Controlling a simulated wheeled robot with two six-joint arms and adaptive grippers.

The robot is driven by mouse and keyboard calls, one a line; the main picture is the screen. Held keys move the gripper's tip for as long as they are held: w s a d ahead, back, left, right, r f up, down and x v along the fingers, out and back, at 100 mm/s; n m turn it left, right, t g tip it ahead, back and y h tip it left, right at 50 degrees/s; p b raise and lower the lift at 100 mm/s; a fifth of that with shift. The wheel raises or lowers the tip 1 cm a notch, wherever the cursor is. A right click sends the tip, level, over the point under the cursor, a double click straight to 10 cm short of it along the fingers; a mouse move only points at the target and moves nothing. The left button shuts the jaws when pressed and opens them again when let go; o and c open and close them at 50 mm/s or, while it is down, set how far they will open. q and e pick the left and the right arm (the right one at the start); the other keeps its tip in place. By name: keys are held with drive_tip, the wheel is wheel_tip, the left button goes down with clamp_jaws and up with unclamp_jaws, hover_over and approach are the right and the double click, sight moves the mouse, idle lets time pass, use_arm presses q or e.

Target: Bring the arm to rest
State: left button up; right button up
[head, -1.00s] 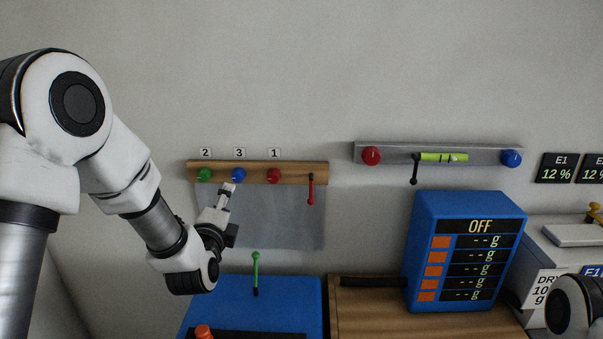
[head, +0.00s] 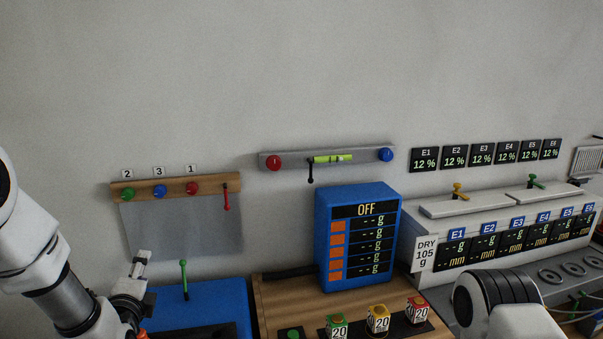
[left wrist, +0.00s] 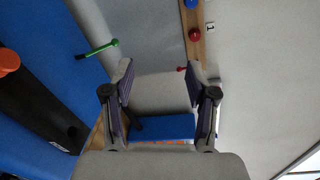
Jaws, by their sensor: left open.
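My left gripper (head: 137,270) is at the lower left of the head view, in front of the grey sheet under the wooden knob rail and left of the green lever. The left wrist view shows its two fingers (left wrist: 160,95) apart with nothing between them. My right arm shows at the lower right of the head view, but its gripper is out of the picture.
The wooden rail (head: 209,187) carries green, blue and red knobs and a red lever. A green lever (head: 184,279) stands on the blue unit (head: 205,309). A blue display box (head: 325,238) reads OFF. Several small marked blocks, including a green one (head: 337,325), stand on the wooden bench (head: 275,297).

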use_arm(q)
drive_tip(key=s+d+f+g+h, duration=0.15)
drive_tip(key=s+f+g, duration=0.4)
drive_tip(key=f, duration=0.85)
drive_tip(key=s+d+f+g+h, duration=0.1)
drive_tip(key=s+d+f+g, duration=0.15)
drive_tip(key=s+f, duration=0.8)
drive_tip(key=s+d+f+n+g, duration=0.2)
drive_tip(key=s+f+n+g, duration=0.2)
drive_tip(key=s+n, duration=0.5)
drive_tip(key=s+d+f+n+g+h, duration=0.1)
drive_tip(key=s+f+n+g, duration=0.3)
drive_tip(key=s+f+n, duration=0.4)
drive_tip(key=s+n, duration=0.2)
drive_tip(key=s, duration=0.1)
drive_tip(key=shift+s+d+f+g, duration=0.15)
drive_tip(key=shift+s+d+g, duration=0.15)
drive_tip(key=shift+s+d, duration=0.1)
